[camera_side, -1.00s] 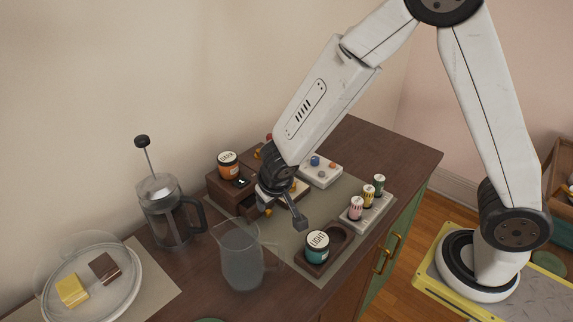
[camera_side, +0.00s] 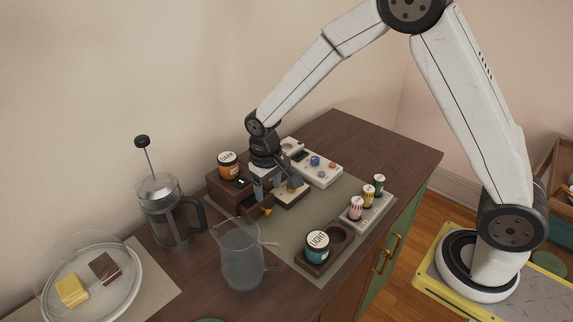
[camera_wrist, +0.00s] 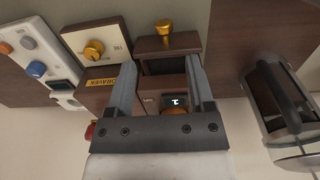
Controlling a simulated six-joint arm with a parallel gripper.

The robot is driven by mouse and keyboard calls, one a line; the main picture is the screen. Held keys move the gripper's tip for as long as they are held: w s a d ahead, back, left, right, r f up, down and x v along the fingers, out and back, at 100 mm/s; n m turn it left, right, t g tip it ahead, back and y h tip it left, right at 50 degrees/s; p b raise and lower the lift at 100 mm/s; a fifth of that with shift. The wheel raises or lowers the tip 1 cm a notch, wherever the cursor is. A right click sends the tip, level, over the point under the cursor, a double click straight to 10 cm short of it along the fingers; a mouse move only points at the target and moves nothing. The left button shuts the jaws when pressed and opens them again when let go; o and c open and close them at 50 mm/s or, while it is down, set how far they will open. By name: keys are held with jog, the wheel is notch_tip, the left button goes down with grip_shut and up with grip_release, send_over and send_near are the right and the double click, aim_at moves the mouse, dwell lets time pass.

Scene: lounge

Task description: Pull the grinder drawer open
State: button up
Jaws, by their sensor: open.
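The grinder (camera_side: 222,190) is a dark wooden box with an orange jar labelled DARK on top and a small lit display. Its drawer (camera_wrist: 165,44) has a gold knob (camera_wrist: 165,27) and stands out from the body, with its dark inside showing in the wrist view. The knob (camera_side: 266,211) also shows in the side view. My gripper (camera_wrist: 161,65) is open and empty, its fingers pointing down on either side of the drawer in the wrist view. The knob lies beyond the fingertips, not between them. The side view does not show clearly whether the fingers touch the drawer.
A box with a gold dial (camera_wrist: 93,49) stands close beside the drawer. A clear pitcher (camera_side: 241,257) stands in front and a French press (camera_side: 170,213) at left. A white control panel (camera_side: 318,167), a rack of small jars (camera_side: 367,207) and a LIGHT jar (camera_side: 317,244) stand at right.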

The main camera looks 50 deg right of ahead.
jog(key=shift+w+a, duration=0.1)
jog(key=shift+w, duration=0.05)
jog(key=shift+f, duration=3.85)
grip_shut()
